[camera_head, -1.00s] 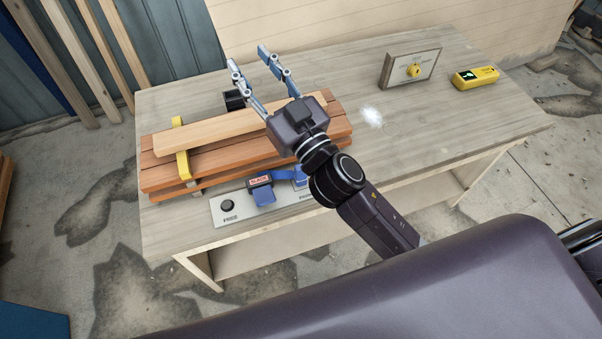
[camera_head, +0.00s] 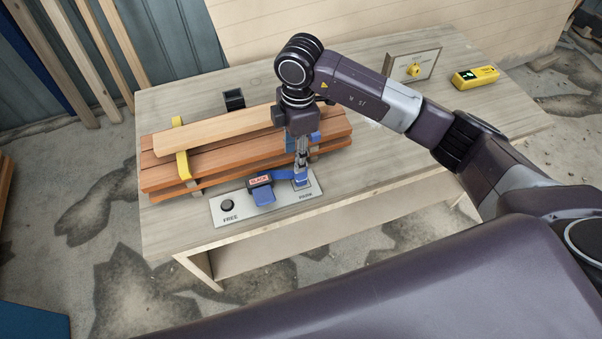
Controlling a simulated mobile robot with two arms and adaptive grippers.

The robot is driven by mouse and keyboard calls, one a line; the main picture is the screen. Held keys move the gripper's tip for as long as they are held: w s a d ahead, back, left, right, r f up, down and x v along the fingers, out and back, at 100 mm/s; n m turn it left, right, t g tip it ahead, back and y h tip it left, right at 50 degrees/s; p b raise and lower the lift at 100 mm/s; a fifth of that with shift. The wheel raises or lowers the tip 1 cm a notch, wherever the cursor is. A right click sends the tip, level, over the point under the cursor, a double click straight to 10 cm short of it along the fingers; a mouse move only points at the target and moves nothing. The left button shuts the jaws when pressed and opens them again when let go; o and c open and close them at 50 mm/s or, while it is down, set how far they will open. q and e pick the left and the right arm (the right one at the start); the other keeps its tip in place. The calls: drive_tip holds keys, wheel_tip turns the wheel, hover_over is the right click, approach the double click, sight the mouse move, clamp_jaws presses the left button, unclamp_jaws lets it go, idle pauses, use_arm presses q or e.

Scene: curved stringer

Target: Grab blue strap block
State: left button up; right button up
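The blue strap block (camera_head: 301,181) sits on the right end of a grey plate, by a label that seems to read PARK. A blue strap (camera_head: 283,174) runs from it to a dark piece with a red-and-white SLACK label (camera_head: 259,181), with more blue below that. My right gripper (camera_head: 301,174) points down with its fingertips at the block. The fingers look close together, but whether they grip it cannot be made out. The stack of wood strips (camera_head: 230,156) lies behind, with another blue piece (camera_head: 316,136) at its right, partly hidden by my gripper. My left gripper is out of view.
The grey plate (camera_head: 240,212) along the table's front edge has a black knob (camera_head: 227,205) marked FREE. A yellow clamp (camera_head: 182,164) wraps the stack's left side. A black box (camera_head: 234,99), a panel with a yellow knob (camera_head: 414,70) and a yellow device (camera_head: 475,77) stand farther back.

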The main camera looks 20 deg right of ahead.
sight(301, 175)
drive_tip(key=shift+w+d+h, duration=0.1)
drive_tip(key=shift+d+h, duration=0.2)
drive_tip(key=shift+d, duration=0.35)
drive_tip(key=shift+d+f, duration=0.1)
drive_tip(key=shift+f, duration=0.3)
wheel_tip(301, 175, down, 6)
drive_tip(key=p, duration=0.3)
drive_tip(key=shift+r, duration=0.25)
drive_tip(key=shift+f, duration=0.65)
drive_tip(key=shift+w, duration=0.1)
clamp_jaws()
